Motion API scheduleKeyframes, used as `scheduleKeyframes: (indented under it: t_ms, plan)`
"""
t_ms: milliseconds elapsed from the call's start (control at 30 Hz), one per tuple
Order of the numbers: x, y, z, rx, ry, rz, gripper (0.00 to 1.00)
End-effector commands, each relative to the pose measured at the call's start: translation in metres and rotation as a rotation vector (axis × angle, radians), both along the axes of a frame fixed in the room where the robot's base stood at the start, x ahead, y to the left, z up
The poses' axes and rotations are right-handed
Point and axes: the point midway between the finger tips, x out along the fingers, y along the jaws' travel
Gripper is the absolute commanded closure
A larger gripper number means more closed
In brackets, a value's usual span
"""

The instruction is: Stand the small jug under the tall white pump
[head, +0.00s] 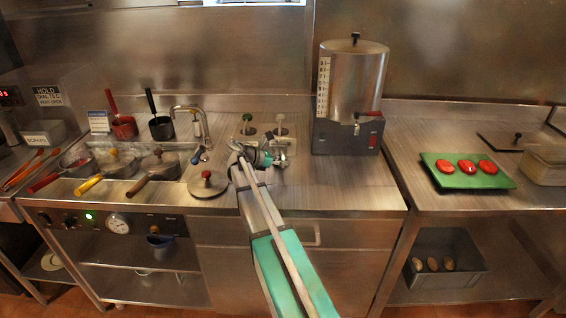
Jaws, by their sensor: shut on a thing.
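Two pumps stand on a pale block (291,146) at the back of the steel counter. The right one is the white pump (281,124); the left pump (247,122) has a green top. My gripper (277,160) is just in front of the block, below the white pump in the picture. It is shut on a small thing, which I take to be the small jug. The jug is mostly hidden by my gripper and wrist, so its shape and tilt cannot be told. Whether it touches the counter is also unclear.
A large steel urn (352,85) with a tap stands right of the pumps. A round lid (207,184) and a faucet (193,118) are to the left, beside several handled pans. A green tray (465,181) holds red patties at right. Counter between gripper and urn is clear.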

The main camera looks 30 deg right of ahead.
Motion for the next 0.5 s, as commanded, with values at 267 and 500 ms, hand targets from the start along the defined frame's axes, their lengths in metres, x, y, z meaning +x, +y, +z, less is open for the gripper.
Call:
scheduleKeyframes:
  t_ms: [267,500]
  plan:
    - [-0.0001,-0.0001,0.0002,0.0,0.0,0.0,0.5]
    - [-0.0001,-0.0001,0.0002,0.0,0.0,0.0,0.41]
